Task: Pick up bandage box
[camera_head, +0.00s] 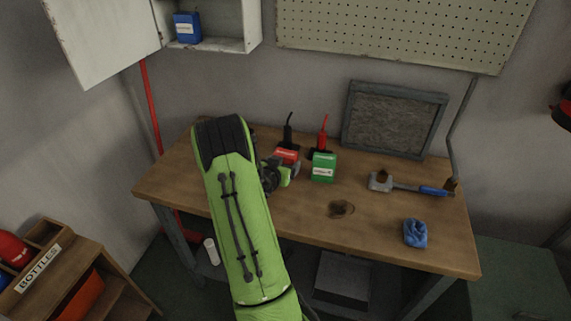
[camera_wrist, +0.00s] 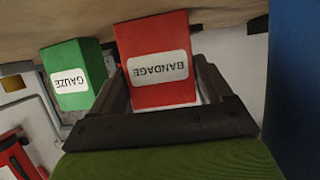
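The bandage box is red with a white label. It stands on the workbench in the head view (camera_head: 288,155), partly hidden by my gripper (camera_head: 285,174). In the wrist view the bandage box (camera_wrist: 158,87) fills the space between the two fingers of my gripper (camera_wrist: 160,75), and its label is upside down. The fingers are spread on either side of the box. A thin pale gap shows between the box and the right finger; the left finger is close against the other side. The far contact areas are hidden.
A green gauze box (camera_head: 323,167) stands just right of the bandage box; it also shows in the wrist view (camera_wrist: 72,75). Behind are a black bottle (camera_head: 288,135) and red bottle (camera_head: 323,135).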

